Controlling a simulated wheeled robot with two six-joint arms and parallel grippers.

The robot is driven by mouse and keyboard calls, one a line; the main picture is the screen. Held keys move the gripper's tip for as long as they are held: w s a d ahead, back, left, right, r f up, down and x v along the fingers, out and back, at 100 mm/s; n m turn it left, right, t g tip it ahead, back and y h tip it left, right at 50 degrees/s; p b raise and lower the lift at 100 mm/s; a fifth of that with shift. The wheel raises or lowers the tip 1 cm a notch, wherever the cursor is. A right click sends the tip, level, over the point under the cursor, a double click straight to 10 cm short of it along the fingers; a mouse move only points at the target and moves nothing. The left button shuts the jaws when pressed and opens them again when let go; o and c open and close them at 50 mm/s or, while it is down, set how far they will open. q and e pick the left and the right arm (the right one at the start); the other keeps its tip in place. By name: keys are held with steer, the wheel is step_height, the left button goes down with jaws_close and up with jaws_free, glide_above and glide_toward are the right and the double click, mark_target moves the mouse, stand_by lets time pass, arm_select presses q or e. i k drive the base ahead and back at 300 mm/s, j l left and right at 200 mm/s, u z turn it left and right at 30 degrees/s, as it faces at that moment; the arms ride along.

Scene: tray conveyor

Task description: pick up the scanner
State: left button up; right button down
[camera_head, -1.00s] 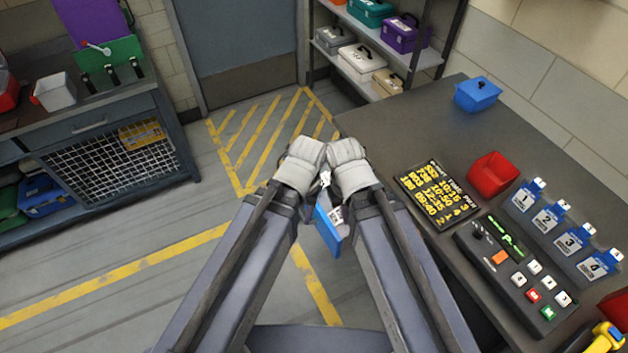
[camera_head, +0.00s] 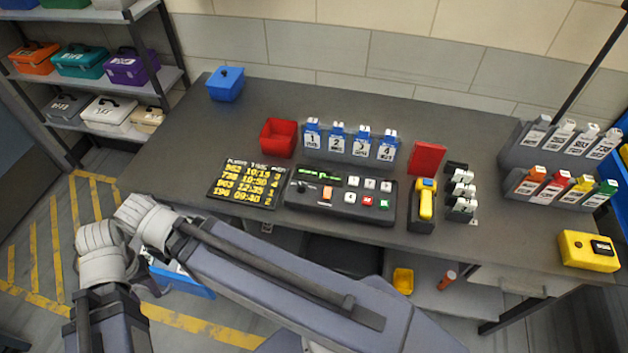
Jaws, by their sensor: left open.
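My left gripper (camera_head: 152,286) is small and partly hidden behind my arms at the lower left. It is open, far to the left of the scanner and apart from it. My right arm reaches across the lower picture, and its gripper is hidden behind the arm.
The table (camera_head: 400,115) also bears a button panel (camera_head: 340,200), a schedule board (camera_head: 245,185), a red bin (camera_head: 278,138), a red block (camera_head: 427,157) and a black rack (camera_head: 461,192) just right of the scanner. A blue object (camera_head: 183,281) shows behind my arms.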

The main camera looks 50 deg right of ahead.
mark_target(425, 192)
steer(key=z, duration=0.5)
steer(key=l+z, duration=0.1)
steer(key=z, duration=0.4)
steer(key=l+z, duration=0.1)
steer(key=z, duration=0.85)
steer(key=l+z, duration=0.1)
steer(key=z, duration=0.4)
steer(key=j+z, duration=0.1)
steer(key=z, duration=0.55)
